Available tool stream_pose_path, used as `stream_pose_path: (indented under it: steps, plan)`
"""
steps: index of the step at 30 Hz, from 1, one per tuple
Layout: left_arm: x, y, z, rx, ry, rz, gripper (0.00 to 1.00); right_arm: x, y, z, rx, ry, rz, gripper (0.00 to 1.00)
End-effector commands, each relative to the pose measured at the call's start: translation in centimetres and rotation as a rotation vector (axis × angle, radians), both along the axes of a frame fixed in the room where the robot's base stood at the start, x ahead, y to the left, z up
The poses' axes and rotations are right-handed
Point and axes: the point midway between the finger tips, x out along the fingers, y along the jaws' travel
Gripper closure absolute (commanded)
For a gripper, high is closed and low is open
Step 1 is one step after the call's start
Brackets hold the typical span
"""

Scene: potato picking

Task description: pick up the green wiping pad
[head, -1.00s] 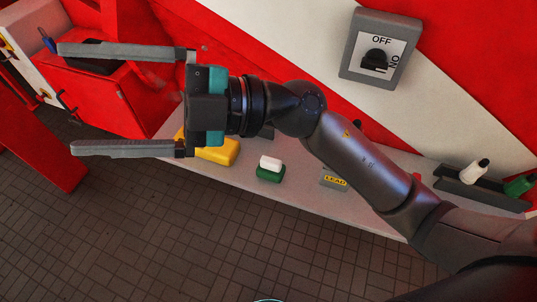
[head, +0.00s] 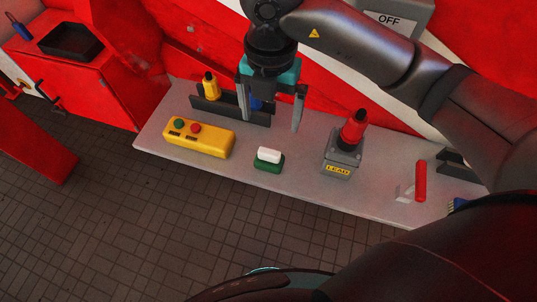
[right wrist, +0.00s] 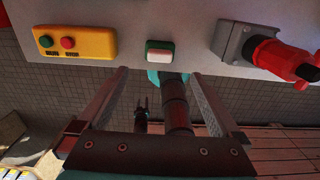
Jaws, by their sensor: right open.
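The green wiping pad (head: 268,167) has a white top and lies on the grey shelf, near its front edge. It also shows at the top middle of the right wrist view (right wrist: 159,51). My right gripper (head: 270,123) is open and empty, fingers pointing down, above the shelf and behind the pad in the head view. In the right wrist view, the pad appears beyond the fingertips, between their lines, apart from both fingers (right wrist: 159,73). My left gripper does not show in the head view.
On the grey shelf (head: 220,171), a yellow button box (head: 199,141) stands left of the pad. A grey LEAD block (head: 341,160) with a red-topped item (head: 354,129) stands right. A yellow bottle (head: 211,86) stands in a dark rack behind. Shelf around the pad is clear.

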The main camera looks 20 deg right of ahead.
Motion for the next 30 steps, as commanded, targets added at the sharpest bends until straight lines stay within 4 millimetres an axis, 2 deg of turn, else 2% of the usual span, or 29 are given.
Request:
stream_pose_path:
  steps: [9,12,20,27,30]
  plan:
    - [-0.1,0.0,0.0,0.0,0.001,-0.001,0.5,-0.2,0.0,-6.4,0.001,0.007,0.002,0.0]
    - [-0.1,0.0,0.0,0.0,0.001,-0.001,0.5,-0.2,0.1,-7.9,0.004,0.006,0.001,0.0]
    - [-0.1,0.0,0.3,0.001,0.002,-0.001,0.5,-0.4,0.2,-9.8,0.004,0.006,0.003,0.0]
    - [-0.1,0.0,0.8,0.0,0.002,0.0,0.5,-0.7,0.4,-13.3,0.005,0.005,0.002,0.0]
    - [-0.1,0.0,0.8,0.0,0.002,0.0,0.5,-0.7,0.4,-14.1,0.004,0.004,0.004,0.0]
